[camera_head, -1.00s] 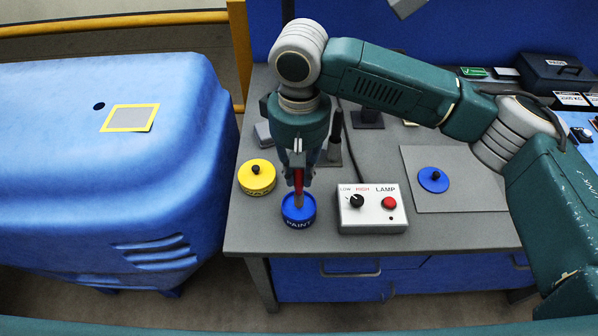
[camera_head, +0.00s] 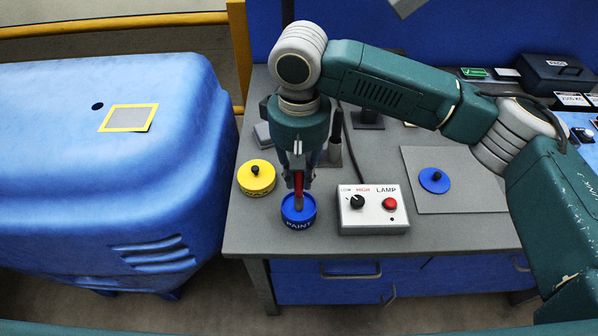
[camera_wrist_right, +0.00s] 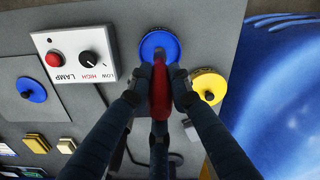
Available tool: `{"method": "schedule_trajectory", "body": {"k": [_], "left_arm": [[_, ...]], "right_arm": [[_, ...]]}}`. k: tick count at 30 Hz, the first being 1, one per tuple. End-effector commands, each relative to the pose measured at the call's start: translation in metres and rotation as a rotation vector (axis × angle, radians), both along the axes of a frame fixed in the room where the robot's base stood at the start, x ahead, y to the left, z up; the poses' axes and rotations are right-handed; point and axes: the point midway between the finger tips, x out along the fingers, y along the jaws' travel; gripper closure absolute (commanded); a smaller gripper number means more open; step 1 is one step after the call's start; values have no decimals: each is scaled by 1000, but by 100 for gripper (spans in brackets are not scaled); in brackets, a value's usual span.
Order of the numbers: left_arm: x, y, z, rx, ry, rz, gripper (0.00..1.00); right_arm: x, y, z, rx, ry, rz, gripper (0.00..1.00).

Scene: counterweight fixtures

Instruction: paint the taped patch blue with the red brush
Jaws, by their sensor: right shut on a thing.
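The taped patch (camera_head: 130,118) is a grey rectangle framed in yellow tape on top of the blue housing (camera_head: 60,160) at the left of the head view. My right gripper (camera_head: 299,178) points down over the table, shut on the red brush (camera_head: 299,186). The brush's red handle also shows between the fingers in the right wrist view (camera_wrist_right: 160,90). Its lower end is in the open blue paint can (camera_head: 299,222); the bristles are hard to make out. The can also shows in the right wrist view (camera_wrist_right: 149,38). My left gripper is not in view.
A yellow can (camera_head: 257,179) with a black knob stands left of the paint can. The lamp box (camera_head: 373,210) stands close to its right. A blue lid (camera_head: 434,180) lies on a grey mat (camera_head: 470,200). The gap between table and housing is narrow.

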Motion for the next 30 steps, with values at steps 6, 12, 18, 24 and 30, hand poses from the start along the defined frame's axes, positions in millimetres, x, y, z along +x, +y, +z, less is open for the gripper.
{"method": "schedule_trajectory", "body": {"k": [6,12,18,24,30], "left_arm": [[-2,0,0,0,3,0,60],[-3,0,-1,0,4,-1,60],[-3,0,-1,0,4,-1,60],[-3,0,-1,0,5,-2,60],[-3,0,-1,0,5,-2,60]], "right_arm": [[0,0,-3,0,0,0,99],[0,0,-6,0,1,0,99],[0,0,-8,0,1,0,99],[0,0,-9,0,0,0,99],[0,0,-9,0,0,0,99]]}}
